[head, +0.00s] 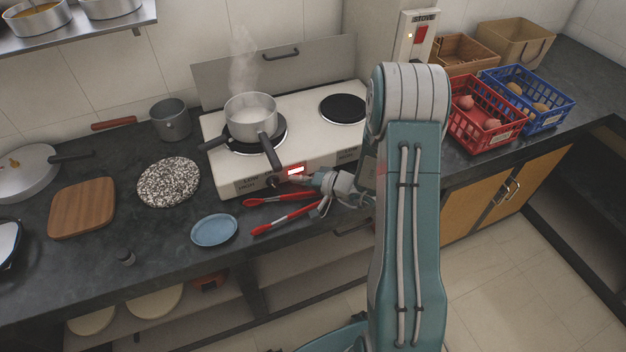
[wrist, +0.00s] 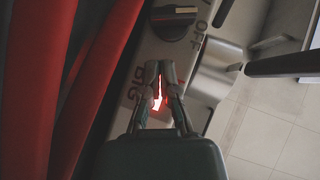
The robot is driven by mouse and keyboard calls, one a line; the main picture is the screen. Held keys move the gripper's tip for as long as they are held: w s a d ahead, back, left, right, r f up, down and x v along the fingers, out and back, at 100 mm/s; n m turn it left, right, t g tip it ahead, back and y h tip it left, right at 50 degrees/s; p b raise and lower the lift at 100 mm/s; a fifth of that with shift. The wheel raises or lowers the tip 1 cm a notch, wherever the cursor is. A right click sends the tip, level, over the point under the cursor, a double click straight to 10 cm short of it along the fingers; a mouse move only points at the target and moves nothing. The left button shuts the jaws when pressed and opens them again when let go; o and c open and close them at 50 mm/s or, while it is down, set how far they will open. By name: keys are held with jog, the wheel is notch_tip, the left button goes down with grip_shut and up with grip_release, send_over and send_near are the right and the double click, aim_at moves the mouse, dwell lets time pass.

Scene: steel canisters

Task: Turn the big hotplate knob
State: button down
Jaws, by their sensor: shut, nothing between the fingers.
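The hotplate (head: 222,160) is white, with a steaming pot (head: 250,112) on its left burner and a bare dark right burner (head: 343,109). The dark big knob (head: 272,182) is on the left of its front face; in the wrist view the knob (wrist: 175,22) shows at the top, near "OFF" and "BIG" lettering. My gripper (head: 305,179) is at the front face, right of the knob. In the wrist view my gripper (wrist: 160,66) is shut and empty, its tips apart from the knob. A lit red display (head: 296,170) is beside it, partly hidden by the fingers in the wrist view.
Red tongs (head: 283,218) lie on the counter just below my gripper. A blue plate (head: 214,230) and a speckled board (head: 168,182) lie left. Red (head: 484,138) and blue baskets stand right.

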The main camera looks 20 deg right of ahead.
aim_at(274, 184)
jog(key=shift+s+a+f, duration=0.1)
jog(key=shift+a+f, duration=0.2)
jog(key=shift+a, duration=0.4)
jog(key=shift+a+f, duration=0.3)
jog(key=shift+a, duration=0.35)
jog(key=shift+a, duration=0.1)
